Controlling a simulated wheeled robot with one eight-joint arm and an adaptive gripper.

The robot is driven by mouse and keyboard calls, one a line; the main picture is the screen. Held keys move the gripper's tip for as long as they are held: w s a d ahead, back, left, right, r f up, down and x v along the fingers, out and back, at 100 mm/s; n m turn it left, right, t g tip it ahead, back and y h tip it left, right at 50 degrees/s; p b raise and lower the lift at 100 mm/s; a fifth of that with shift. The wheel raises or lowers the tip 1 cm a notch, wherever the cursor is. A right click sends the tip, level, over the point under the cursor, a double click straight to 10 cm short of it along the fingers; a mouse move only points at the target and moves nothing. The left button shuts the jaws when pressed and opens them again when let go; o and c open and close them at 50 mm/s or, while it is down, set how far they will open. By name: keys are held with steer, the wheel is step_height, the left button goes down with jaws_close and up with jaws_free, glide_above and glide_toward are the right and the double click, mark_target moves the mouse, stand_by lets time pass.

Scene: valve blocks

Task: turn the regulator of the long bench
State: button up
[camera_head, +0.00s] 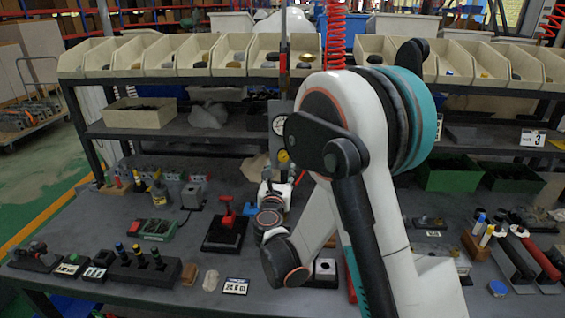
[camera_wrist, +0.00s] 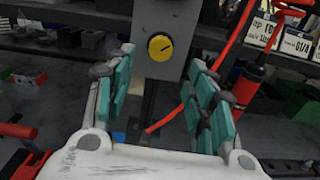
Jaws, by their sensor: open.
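The regulator, a round yellow knob (camera_wrist: 160,46) with a dark slot mark, sits on a grey upright panel (camera_wrist: 178,16). It also shows in the head view as a small yellow disc (camera_head: 283,156) below a white dial gauge (camera_head: 279,124). My gripper (camera_wrist: 162,72) is open and empty, its teal-padded fingers spread left and right of the panel's lower part in the wrist view. The knob appears between and beyond the fingertips, apart from them. In the head view my arm hides part of the bench, and my gripper's fingers are hard to make out.
The long dark bench (camera_head: 185,255) holds tools and blocks. A red-handled device (camera_head: 225,228) stands left of my arm. A red hose (camera_wrist: 222,60) hangs right of the panel, near the right finger. Shelves with cream bins (camera_head: 160,55) stand behind.

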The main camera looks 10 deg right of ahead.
mark_target(283, 158)
steer(key=b+x, duration=0.2)
steer(key=x, duration=0.7)
steer(key=shift+c, duration=0.2)
steer(key=c, duration=1)
